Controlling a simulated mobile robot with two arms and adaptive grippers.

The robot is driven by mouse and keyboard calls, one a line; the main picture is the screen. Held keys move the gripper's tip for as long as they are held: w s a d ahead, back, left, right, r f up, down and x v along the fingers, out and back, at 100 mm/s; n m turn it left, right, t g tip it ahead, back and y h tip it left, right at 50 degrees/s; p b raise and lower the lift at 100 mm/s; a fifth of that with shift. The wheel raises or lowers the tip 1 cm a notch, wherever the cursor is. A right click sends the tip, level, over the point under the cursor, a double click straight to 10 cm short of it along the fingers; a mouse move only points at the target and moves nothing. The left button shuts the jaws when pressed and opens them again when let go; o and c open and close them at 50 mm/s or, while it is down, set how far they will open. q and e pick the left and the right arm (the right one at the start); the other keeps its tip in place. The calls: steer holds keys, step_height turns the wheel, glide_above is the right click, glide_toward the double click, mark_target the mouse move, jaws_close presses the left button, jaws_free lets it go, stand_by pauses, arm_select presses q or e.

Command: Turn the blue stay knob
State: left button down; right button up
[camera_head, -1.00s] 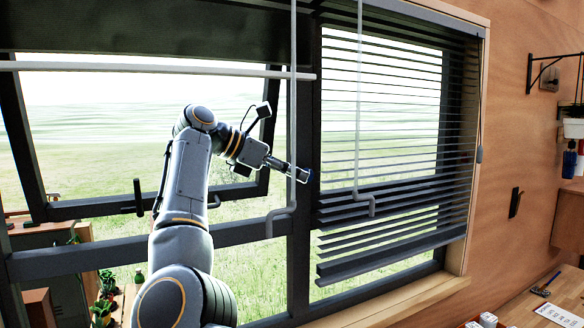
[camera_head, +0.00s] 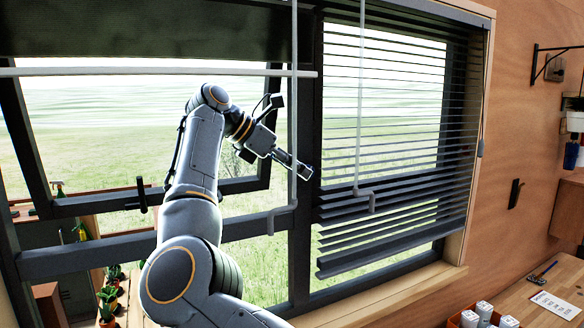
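My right gripper (camera_head: 302,169) is at the dark vertical window post (camera_head: 304,230), between the open window on the left and the blinds on the right. Its fingers are small and seen from the side, so whether they are open or shut is unclear. I cannot make out a blue stay knob; it may be hidden behind the gripper. A black handle (camera_head: 142,195) sits on the lower frame of the open window (camera_head: 225,188), left of my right arm. My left gripper is out of view.
A grey blind rod (camera_head: 293,110) hangs close to the gripper, and a second rod (camera_head: 360,100) hangs before the lowered blinds (camera_head: 395,130). A wooden table (camera_head: 525,300) with white cups and a card stands at the lower right. Potted plants (camera_head: 107,300) are below left.

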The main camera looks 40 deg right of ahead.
steer(key=w+a+r, duration=0.1)
steer(key=w+a, duration=0.3)
steer(key=a, duration=0.9)
steer(key=shift+w+a+r, duration=0.2)
steer(key=shift+a+r, duration=0.15)
steer(key=shift+o, duration=0.2)
